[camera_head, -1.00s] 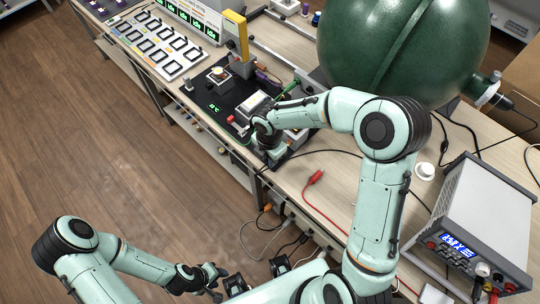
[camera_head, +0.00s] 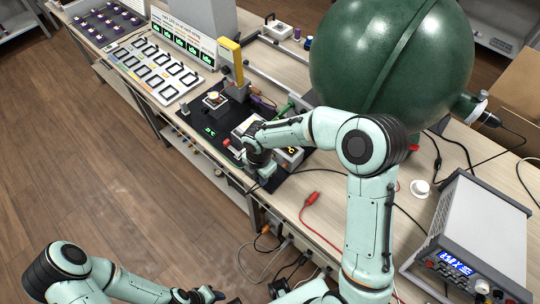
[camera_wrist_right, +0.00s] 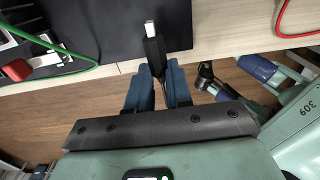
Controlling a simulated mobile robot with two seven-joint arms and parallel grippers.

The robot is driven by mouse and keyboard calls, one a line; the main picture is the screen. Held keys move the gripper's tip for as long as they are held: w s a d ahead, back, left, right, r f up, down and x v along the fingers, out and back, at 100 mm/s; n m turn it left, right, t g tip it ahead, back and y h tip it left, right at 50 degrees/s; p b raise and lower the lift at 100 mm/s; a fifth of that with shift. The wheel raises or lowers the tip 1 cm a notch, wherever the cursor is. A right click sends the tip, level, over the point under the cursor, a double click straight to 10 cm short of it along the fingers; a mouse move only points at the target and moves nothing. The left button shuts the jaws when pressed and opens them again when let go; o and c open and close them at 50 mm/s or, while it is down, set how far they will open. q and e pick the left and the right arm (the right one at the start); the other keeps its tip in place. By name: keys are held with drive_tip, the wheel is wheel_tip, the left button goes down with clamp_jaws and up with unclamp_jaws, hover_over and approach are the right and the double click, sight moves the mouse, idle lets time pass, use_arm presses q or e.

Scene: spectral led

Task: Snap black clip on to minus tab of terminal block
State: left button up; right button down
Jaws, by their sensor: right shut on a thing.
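My right gripper (camera_wrist_right: 157,88) is shut on a black clip (camera_wrist_right: 154,54). The clip's pale metal tip points away from the blue fingers, over the edge of a black mat (camera_wrist_right: 100,25). In the head view my right gripper (camera_head: 262,168) is at the mat's front edge, and the clip is too small or hidden there. I cannot make out the terminal block or its minus tab for certain. My left gripper (camera_head: 208,295) is low at the bottom edge of the head view, away from the bench, and its fingers are unclear.
A red clip (camera_wrist_right: 17,70) and green cable (camera_wrist_right: 62,48) are at the left in the wrist view. A yellow upright (camera_head: 233,61), a large green sphere (camera_head: 385,50) and a power supply (camera_head: 475,238) stand on the bench. A red lead (camera_head: 310,200) lies near the front edge.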

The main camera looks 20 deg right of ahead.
drive_tip(key=shift+w+a+p, duration=0.35)
drive_tip(key=shift+w+p, duration=0.05)
drive_tip(key=shift+w, duration=0.4)
drive_tip(key=shift+w+a+p, duration=0.3)
drive_tip(key=shift+w+p, duration=0.05)
drive_tip(key=shift+w, duration=0.45)
use_arm(q)
drive_tip(key=shift+w+r, duration=0.7)
drive_tip(key=shift+r, duration=0.3)
drive_tip(key=shift+w+r, duration=0.1)
drive_tip(key=shift+r, duration=0.15)
use_arm(e)
drive_tip(key=shift+s, duration=0.1)
use_arm(q)
drive_tip(key=shift+w, duration=0.1)
use_arm(e)
drive_tip(key=shift+d, duration=0.15)
use_arm(q)
drive_tip(key=shift+w+r+p, duration=0.6)
drive_tip(key=shift+r+p, duration=0.1)
use_arm(e)
drive_tip(key=shift+w+d, duration=0.35)
drive_tip(key=shift+d, duration=0.3)
drive_tip(key=shift+w+d, duration=0.3)
drive_tip(key=shift+d, duration=0.3)
use_arm(q)
drive_tip(key=shift+w+r, duration=0.1)
drive_tip(key=shift+r, duration=0.1)
